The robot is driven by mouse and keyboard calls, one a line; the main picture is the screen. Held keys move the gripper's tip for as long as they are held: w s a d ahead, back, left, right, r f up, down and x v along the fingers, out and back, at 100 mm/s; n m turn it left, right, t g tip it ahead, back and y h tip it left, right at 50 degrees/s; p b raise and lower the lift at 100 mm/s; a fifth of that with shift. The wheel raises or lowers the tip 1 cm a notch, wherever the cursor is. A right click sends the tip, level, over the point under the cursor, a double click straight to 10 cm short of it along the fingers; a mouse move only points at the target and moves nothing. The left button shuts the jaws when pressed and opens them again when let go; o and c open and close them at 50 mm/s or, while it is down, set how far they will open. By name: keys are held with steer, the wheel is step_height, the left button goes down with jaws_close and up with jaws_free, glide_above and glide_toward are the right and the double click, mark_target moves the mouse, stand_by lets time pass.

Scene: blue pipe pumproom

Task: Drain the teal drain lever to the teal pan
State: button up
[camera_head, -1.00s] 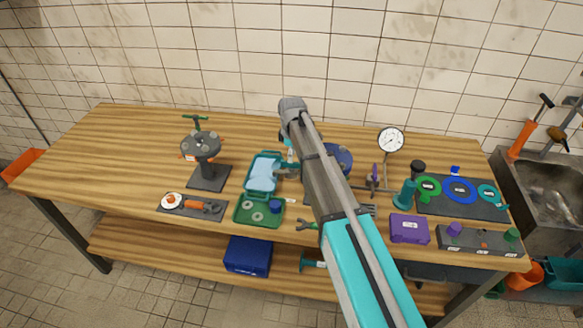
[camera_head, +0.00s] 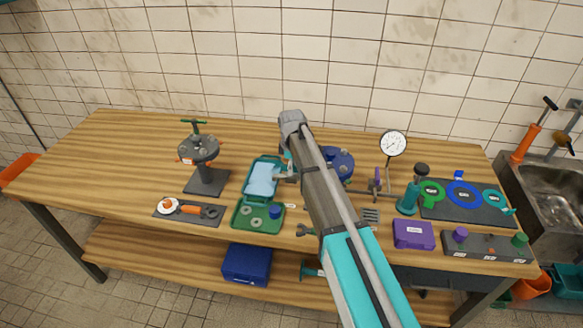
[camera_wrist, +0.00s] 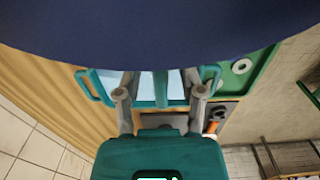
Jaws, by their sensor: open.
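My gripper (camera_wrist: 160,78) is open in the wrist view, its two grey fingers apart. A teal bar (camera_wrist: 160,92) shows between them; I cannot tell whether it is the case's or touches them. In the head view my arm hides most of the gripper, which is near the open teal-green case (camera_head: 246,216). I cannot surely pick out the teal drain lever; a small teal piece (camera_head: 508,211) sits by the teal ring (camera_head: 492,197) on the dark mat. A teal tub (camera_head: 567,279) stands on the floor at far right; I cannot tell whether it is the teal pan.
A large dark blue shape (camera_wrist: 160,30) fills the top of the wrist view. A blue flanged part (camera_head: 340,162) is partly behind my arm. A gauge (camera_head: 393,144), purple box (camera_head: 413,234) and stand (camera_head: 205,180) occupy the bench (camera_head: 100,160). Its left end is clear.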

jaws_close()
steer(key=shift+m, duration=0.4)
steer(key=m, duration=0.7)
steer(key=shift+m, duration=0.4)
steer(key=m, duration=0.9)
steer(key=shift+m, duration=0.4)
